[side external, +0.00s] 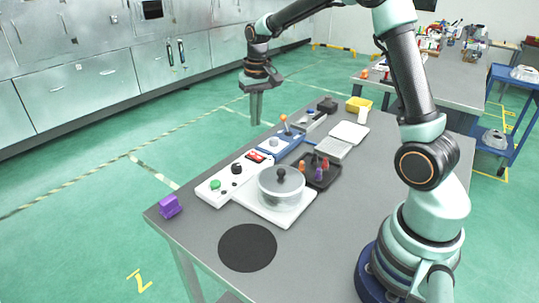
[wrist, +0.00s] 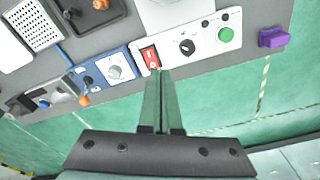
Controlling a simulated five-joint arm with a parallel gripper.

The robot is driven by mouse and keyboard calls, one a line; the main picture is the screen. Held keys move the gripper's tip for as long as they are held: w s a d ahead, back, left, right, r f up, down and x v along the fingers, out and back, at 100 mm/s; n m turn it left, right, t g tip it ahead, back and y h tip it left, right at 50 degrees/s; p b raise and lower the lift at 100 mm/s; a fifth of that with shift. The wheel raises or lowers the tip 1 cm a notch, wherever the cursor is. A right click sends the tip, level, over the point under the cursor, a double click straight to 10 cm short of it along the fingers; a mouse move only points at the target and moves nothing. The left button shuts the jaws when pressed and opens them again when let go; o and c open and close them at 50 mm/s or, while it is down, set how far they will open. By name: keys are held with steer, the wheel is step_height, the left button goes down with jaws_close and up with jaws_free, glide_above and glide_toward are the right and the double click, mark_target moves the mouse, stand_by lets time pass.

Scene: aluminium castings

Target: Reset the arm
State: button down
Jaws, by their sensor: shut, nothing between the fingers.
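My gripper (side external: 256,112) is shut and empty, pointing down. In the side view it hangs in the air by the far long edge of the grey table (side external: 338,218), above the level of the objects there. In the wrist view its fingers (wrist: 164,90) lie together, over the green floor just off the table edge. The tips appear close to the red switch (wrist: 150,57) in the picture, but the side view shows the gripper well above it.
A white control panel (side external: 208,192), a blue panel (side external: 272,148) with an upright orange-tipped lever, a lidded pot (side external: 282,190), a dark tray (side external: 330,178) and a purple block (side external: 170,206) stand on the table. A black round mat (side external: 248,248) lies in front.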

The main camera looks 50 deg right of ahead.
steer(key=s+a+r+n+t, duration=0.2)
steer(key=s+a+r, duration=0.2)
steer(key=s, duration=0.4)
steer(key=s+a+r+n+t, duration=0.2)
steer(key=s+a+r+n, duration=0.1)
steer(key=s+a, duration=0.4)
steer(key=shift+s+a+r+t, duration=0.15)
steer(key=shift+s+r+t, duration=0.15)
steer(key=shift+s+r, duration=0.6)
steer(key=shift+s+f, duration=0.2)
